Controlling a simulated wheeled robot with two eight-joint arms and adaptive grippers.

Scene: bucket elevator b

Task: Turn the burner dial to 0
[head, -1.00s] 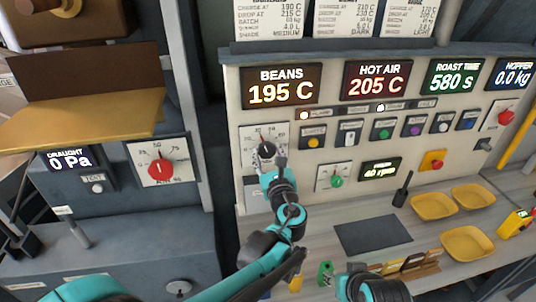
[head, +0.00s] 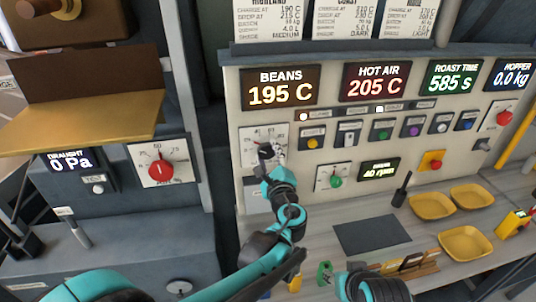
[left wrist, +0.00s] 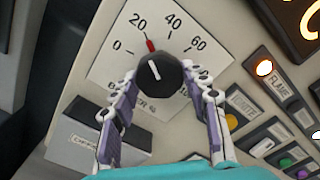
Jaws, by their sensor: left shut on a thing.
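The burner dial (left wrist: 155,75) is a black round knob with a white line, on a white plate (left wrist: 110,70) marked 0, 20, 40, 60. In the head view the plate (head: 250,147) is on the cream panel below the beans display, and the knob is partly covered. My left gripper (left wrist: 160,76) has one finger at each side of the knob and is shut on it. My right gripper (head: 375,285) is at the bottom of the head view, and its fingers are unclear.
An ignite button (head: 313,142) and several other buttons sit to the right of the dial. A green knob (head: 336,182) is below right. Another dial with a red knob (head: 160,170) is on the grey cabinet at left. Yellow trays (head: 433,206) lie on the counter.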

